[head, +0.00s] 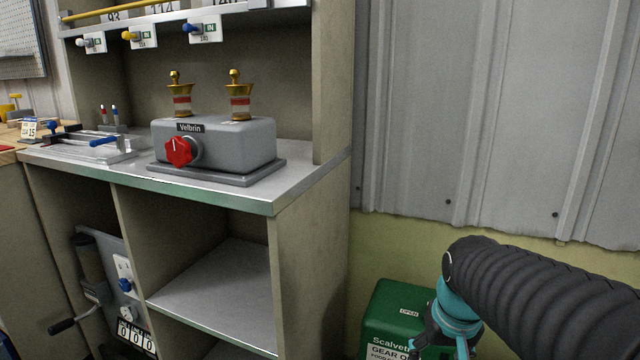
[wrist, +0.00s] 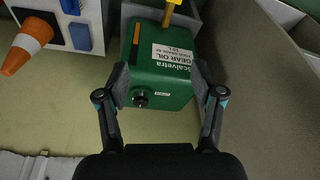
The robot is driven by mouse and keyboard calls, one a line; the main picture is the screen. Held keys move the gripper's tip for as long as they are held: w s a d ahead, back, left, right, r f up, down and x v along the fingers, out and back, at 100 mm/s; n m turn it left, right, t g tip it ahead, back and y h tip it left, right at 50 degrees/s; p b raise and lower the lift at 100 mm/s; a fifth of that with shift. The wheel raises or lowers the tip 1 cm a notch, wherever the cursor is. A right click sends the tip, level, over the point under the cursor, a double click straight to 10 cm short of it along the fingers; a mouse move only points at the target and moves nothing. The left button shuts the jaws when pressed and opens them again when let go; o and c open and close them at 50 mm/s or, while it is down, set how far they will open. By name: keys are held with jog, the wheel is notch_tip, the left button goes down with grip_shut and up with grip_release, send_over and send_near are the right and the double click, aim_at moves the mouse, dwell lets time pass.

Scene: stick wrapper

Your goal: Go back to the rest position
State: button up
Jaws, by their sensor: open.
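My gripper (wrist: 160,84) is open, with its two dark fingers spread apart in the wrist view. A green gear oil can (wrist: 148,62) with a white label shows beyond and between the fingers; I cannot tell whether they touch it. In the head view my gripper (head: 446,338) is low at the right, at the end of my black sleeved arm. It partly covers the green can (head: 385,312), which stands by the wall. The fingertips are hidden or cut off there.
A grey workbench (head: 295,180) with open shelves stands left of the can. It bears a grey Velbrin box (head: 240,150) with a red knob. An orange cone (wrist: 27,45) and a white panel (wrist: 88,12) show in the wrist view. A corrugated wall (head: 480,110) stands behind my arm.

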jog(key=s+a+r+n+t, duration=0.1)
jog(key=s+a+r+t, duration=0.1)
jog(key=s, duration=0.8)
jog(key=shift+a+t, duration=0.3)
jog(key=shift+a, duration=0.55)
